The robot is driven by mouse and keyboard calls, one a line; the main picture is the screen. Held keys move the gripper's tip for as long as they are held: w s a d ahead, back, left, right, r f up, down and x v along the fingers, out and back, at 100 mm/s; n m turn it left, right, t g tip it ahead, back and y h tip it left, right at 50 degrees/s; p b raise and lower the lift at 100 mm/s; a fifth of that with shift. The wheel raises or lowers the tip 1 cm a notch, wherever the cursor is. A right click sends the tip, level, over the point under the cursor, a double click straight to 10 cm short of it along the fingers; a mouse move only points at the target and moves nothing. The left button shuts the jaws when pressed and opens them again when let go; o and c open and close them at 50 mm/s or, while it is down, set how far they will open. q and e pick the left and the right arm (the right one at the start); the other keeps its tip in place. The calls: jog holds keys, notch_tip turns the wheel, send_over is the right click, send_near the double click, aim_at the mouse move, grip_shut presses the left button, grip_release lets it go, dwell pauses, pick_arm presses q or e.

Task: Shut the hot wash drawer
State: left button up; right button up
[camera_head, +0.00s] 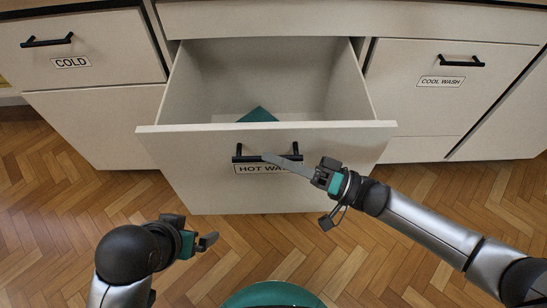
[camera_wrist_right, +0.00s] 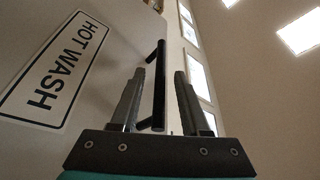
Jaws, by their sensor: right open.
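The hot wash drawer (camera_head: 190,165) is pulled out, its pale front towards me, in the middle of the head view. Its black bar handle (camera_head: 240,153) sits above the HOT WASH label (camera_head: 245,169), which is partly covered by my right gripper. My right gripper (camera_head: 268,158) reaches in from the right with its fingertips at the handle. In the wrist view the right gripper (camera_wrist_right: 160,100) is open, and the handle bar (camera_wrist_right: 160,80) shows between its two fingers; I cannot tell if they touch it. My left gripper (camera_head: 207,241) is low at the left, apart from the drawer; its opening is unclear.
A teal item (camera_head: 259,115) lies inside the drawer. The COLD drawer (camera_head: 110,55) at the left and the COOL WASH drawer (camera_head: 420,105) at the right look shut. Clear parquet floor (camera_head: 60,190) lies in front.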

jog(key=shift+w+a+r, duration=0.1)
jog(key=shift+w+a, duration=0.05)
jog(key=shift+a, duration=0.25)
jog(key=shift+c, duration=0.3)
grip_shut()
dwell(0.9)
